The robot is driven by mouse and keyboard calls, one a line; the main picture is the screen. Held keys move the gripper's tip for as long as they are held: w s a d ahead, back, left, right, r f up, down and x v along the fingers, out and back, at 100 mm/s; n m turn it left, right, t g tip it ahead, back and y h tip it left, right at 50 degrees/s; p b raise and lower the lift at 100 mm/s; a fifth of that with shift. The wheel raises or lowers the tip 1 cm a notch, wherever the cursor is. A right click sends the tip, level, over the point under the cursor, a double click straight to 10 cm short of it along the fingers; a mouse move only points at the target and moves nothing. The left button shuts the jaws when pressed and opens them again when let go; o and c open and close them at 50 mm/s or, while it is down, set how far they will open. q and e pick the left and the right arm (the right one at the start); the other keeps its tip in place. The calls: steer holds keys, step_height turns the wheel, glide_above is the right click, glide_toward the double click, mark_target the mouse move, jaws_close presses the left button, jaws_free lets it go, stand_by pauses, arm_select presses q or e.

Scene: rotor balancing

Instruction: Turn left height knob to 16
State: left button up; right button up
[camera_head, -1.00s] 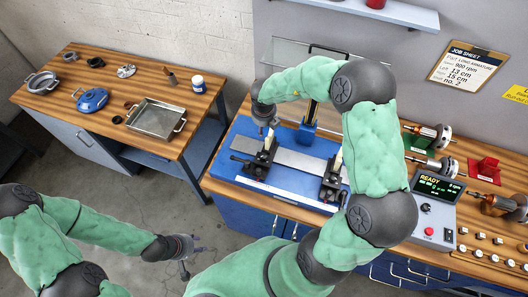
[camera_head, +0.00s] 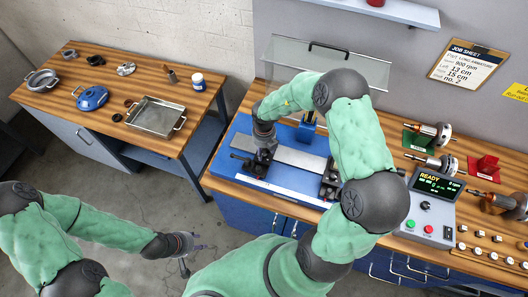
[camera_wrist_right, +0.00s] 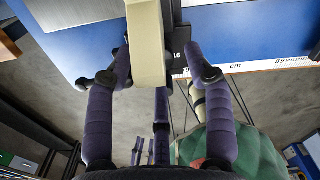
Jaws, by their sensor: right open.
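The left support (camera_head: 240,162) is a dark block on the blue balancing machine (camera_head: 290,187), mostly hidden by my right gripper (camera_head: 264,152). In the right wrist view, my right gripper (camera_wrist_right: 158,62) has its purple fingers apart, on either side of a cream post (camera_wrist_right: 146,40). I cannot tell whether they touch it. A black part (camera_wrist_right: 178,42) beside the post shows the number 16. The height knob itself cannot be made out. My left gripper (camera_head: 190,254) hangs over the floor, its fingers spread and empty.
A right support (camera_head: 330,183) stands further along the machine. A job sheet (camera_head: 467,65) hangs on the wall. A metal tray (camera_head: 155,117) lies on the left table.

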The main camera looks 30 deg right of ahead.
steer(key=shift+f, duration=1)
jaws_close()
steer(key=n+p, duration=0.1)
steer(key=p, duration=0.1)
steer(key=n+p, duration=0.1)
steer(key=shift+r+p, duration=0.25)
steer(key=shift+p, duration=0.1)
steer(key=shift+f+n+p, duration=0.2)
steer(key=shift+n+p, duration=0.3)
steer(key=shift+n, duration=0.1)
